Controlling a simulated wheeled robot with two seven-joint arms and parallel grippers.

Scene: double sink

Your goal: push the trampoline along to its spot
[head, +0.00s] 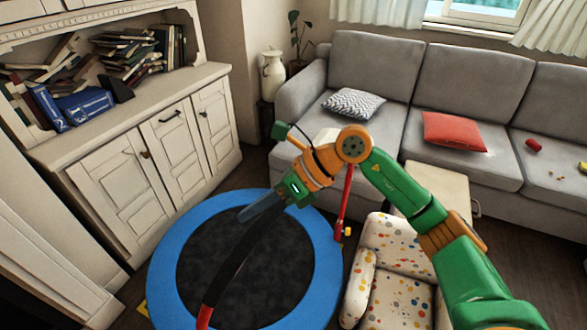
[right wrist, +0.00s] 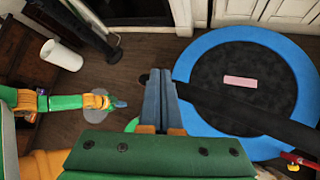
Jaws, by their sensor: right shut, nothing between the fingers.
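The trampoline (head: 330,265) has a blue padded rim and a dark mat, and stands on the floor before the white cabinet. Its black padded handlebar (head: 245,262) on red posts crosses above the mat. My right gripper (head: 246,214) is over the trampoline, at the handlebar; its blue fingers are shut and empty.
A white cabinet (head: 150,150) with bookshelves stands left of the trampoline. A spotted child's armchair (head: 400,255) is close on its right. A grey sofa (head: 370,75) fills the back right. A white bin (right wrist: 62,54) stands on bare floor in the right wrist view.

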